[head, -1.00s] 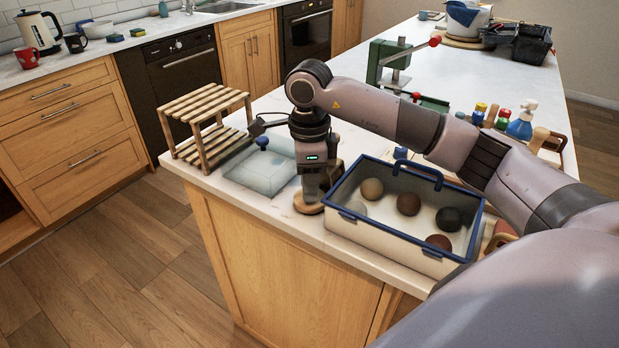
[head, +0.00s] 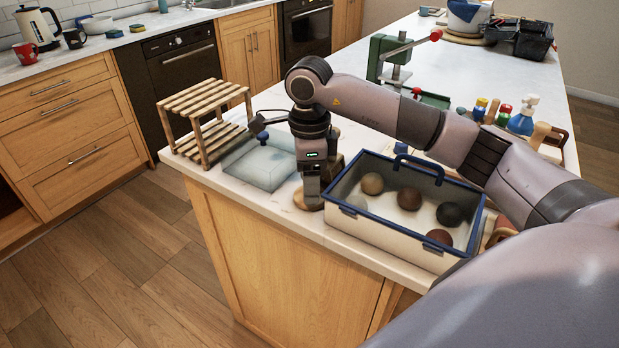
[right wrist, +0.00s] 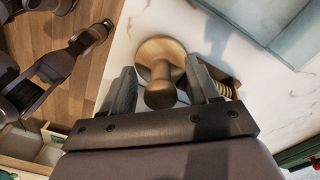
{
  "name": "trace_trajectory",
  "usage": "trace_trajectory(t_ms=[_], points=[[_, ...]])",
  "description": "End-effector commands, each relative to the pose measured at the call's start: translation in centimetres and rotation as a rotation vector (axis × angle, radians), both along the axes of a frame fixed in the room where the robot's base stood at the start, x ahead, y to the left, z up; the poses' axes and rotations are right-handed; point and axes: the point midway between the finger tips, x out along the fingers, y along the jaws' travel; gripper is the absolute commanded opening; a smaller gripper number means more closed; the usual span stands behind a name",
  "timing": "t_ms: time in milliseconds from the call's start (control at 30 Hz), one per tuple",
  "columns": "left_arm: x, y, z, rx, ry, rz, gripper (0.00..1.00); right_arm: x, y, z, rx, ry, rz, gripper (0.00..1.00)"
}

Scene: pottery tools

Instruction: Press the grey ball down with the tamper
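The tamper (right wrist: 160,62), a wooden disc with a short round handle, stands on the counter left of the bin. Its disc edge shows in the head view (head: 308,201), mostly hidden by my right gripper. My right gripper (head: 311,190) points down over it. In the right wrist view its fingers (right wrist: 160,92) are apart on either side of the handle, with gaps. A pale grey ball (head: 357,202) lies at the left end of the blue-rimmed bin (head: 385,237), partly hidden by the wall.
The bin also holds tan (head: 372,183), brown (head: 409,199), charcoal (head: 450,214) and reddish (head: 439,237) balls. A translucent box (head: 262,167) and wooden rack (head: 205,120) stand to the left. Bottles (head: 523,117) and a green press (head: 388,58) stand behind. The counter's front edge is close.

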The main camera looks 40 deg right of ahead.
Motion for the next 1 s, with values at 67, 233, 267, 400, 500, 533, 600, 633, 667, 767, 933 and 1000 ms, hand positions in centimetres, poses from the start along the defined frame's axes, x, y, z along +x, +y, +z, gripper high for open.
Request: trace_trajectory(t_ms=[67, 233, 267, 400, 500, 533, 600, 633, 667, 767, 933, 1000], points=[[0.0, 0.0, 0.0, 0.000, 0.000, 0.000, 0.43, 0.0, 0.0, 0.0, 0.000, 0.000, 0.000, 0.60], [0.0, 0.0, 0.0, 0.000, 0.000, 0.000, 0.43, 0.0, 0.0, 0.0, 0.000, 0.000, 0.000, 0.60], [0.0, 0.0, 0.0, 0.000, 0.000, 0.000, 0.43, 0.0, 0.0, 0.1, 0.000, 0.000, 0.000, 0.60], [0.0, 0.0, -0.2, 0.000, 0.000, 0.000, 0.43, 0.1, 0.0, 1.3, 0.001, -0.003, -0.001, 0.60], [0.0, 0.0, -0.5, 0.000, 0.000, 0.000, 0.43, 0.1, 0.0, 2.9, 0.001, -0.005, 0.000, 0.60], [0.0, 0.0, -0.5, 0.000, 0.000, 0.000, 0.43, 0.1, 0.0, 3.4, 0.001, -0.005, 0.000, 0.60], [0.0, 0.0, -0.6, 0.000, 0.000, 0.000, 0.43, 0.1, 0.0, 4.6, 0.000, -0.004, 0.001, 0.60], [0.0, 0.0, -0.7, 0.000, 0.000, 0.000, 0.43, 0.1, 0.0, 5.0, 0.000, -0.004, 0.001, 0.60], [0.0, 0.0, -0.7, 0.000, 0.000, 0.000, 0.43, 0.1, 0.0, 5.4, 0.000, -0.004, 0.000, 0.60], [0.0, 0.0, -0.8, 0.000, 0.000, 0.000, 0.43, 0.1, 0.0, 6.5, 0.001, -0.002, 0.001, 0.60], [0.0, 0.0, -0.8, 0.000, 0.000, 0.000, 0.43, 0.1, 0.0, 7.2, 0.000, 0.000, 0.000, 0.60], [0.0, 0.0, -0.8, 0.000, 0.000, 0.000, 0.43, 0.1, 0.0, 7.2, 0.000, 0.000, 0.000, 0.60]])
